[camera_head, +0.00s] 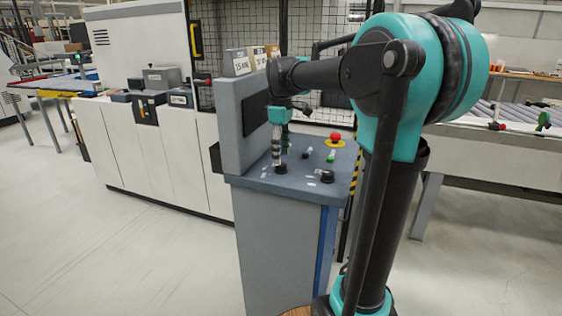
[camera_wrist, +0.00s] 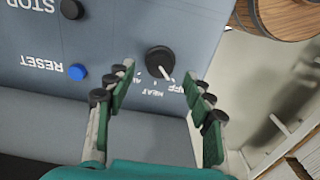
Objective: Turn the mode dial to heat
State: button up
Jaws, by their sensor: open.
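The mode dial (camera_wrist: 159,60) is a round black knob with a white pointer on the grey-blue panel. In the wrist view its pointer aims to the lower right, toward the OFF label (camera_wrist: 177,88). The HEAT label (camera_wrist: 152,93) lies just left of that, and another label beside it is partly hidden by a finger. My gripper (camera_wrist: 160,82) is open, with one finger on each side of the dial in the picture. Contact cannot be made out. In the head view my gripper (camera_head: 280,158) points down over the dial (camera_head: 281,169).
A black STOP button (camera_wrist: 72,9) and a blue RESET button (camera_wrist: 77,72) are left of the dial. The panel also carries a red emergency button (camera_head: 336,138) and another black knob (camera_head: 327,176). An upright display housing (camera_head: 229,125) stands close beside my gripper.

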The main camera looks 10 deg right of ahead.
aim_at(281, 168)
jog(key=shift+f, duration=1.7)
jog(key=c, duration=1.2)
